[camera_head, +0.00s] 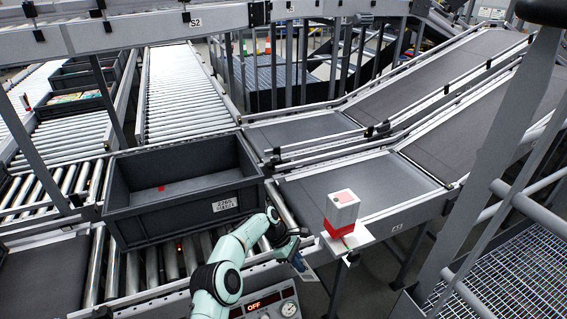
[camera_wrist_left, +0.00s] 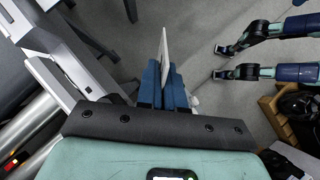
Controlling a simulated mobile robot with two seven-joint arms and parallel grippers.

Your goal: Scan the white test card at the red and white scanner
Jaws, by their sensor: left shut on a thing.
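The red and white scanner (camera_head: 341,212) stands on a small white plate at the end of the grey conveyor, right of centre in the head view. My left gripper (camera_head: 302,264) is low and to the left of the scanner, apart from it. In the left wrist view, its blue fingers (camera_wrist_left: 163,88) are shut on the white test card (camera_wrist_left: 164,52). The card stands out past the fingertips, seen nearly edge-on. In the head view only a small pale part of the card (camera_head: 311,275) shows by the fingers. My right gripper is in neither view.
A grey crate (camera_head: 183,228) with a white label sits on the rollers left of my left arm. A control box (camera_head: 268,306) with an OFF display is below the arm. Railings (camera_head: 480,190) stand at the right. Open floor shows below the scanner plate.

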